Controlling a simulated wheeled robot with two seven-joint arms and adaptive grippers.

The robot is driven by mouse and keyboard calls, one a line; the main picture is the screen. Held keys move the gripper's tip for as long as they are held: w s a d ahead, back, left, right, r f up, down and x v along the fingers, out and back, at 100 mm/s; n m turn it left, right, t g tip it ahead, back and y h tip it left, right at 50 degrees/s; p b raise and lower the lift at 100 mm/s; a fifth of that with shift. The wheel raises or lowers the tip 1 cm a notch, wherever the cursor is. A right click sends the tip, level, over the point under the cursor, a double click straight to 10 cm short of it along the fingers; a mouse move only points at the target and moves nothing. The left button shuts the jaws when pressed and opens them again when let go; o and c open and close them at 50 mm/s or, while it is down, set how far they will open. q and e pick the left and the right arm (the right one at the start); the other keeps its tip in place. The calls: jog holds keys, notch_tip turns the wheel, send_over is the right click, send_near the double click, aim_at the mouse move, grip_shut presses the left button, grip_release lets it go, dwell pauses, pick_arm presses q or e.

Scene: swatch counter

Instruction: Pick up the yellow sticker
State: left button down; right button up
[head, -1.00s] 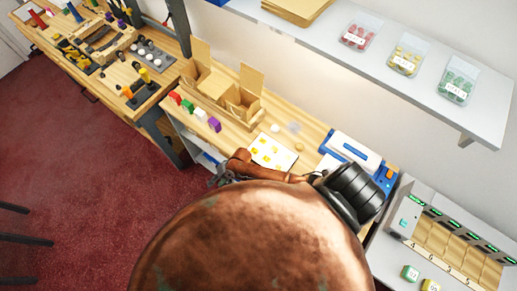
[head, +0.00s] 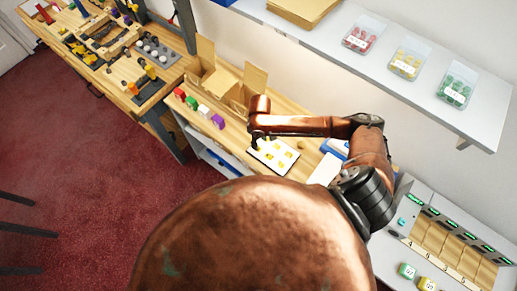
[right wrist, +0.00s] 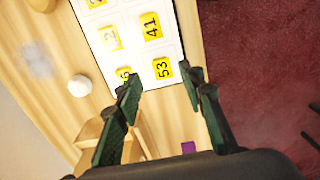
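A white sheet (head: 259,156) with several yellow stickers lies on the wooden counter. In the right wrist view the sheet (right wrist: 137,60) shows numbered yellow stickers, among them 41 (right wrist: 151,27) and 53 (right wrist: 162,68). My right gripper (head: 262,138) is over the sheet's far left edge in the head view and partly hides it. In the right wrist view the right gripper (right wrist: 162,76) is open, fingers apart, with sticker 53 showing between the fingertips. Nothing is visibly held. A sticker at the sheet's edge is partly hidden by a finger. My left gripper is not in view.
Open cardboard boxes (head: 240,92) and a row of small coloured blocks, including a purple one (head: 218,122), stand left of the sheet. A blue and white device (head: 335,150) is to the right, partly behind my arm. A shelf (head: 330,42) with labelled bins hangs above.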

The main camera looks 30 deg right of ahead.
aim_at(260, 150)
jog(key=f, duration=0.3)
jog(key=f+p, duration=0.1)
jog(key=f, duration=0.1)
jog(key=shift+s+f, duration=0.2)
jog(key=shift+f, duration=0.2)
jog(key=shift+c, duration=0.4)
jog(key=c, duration=0.7)
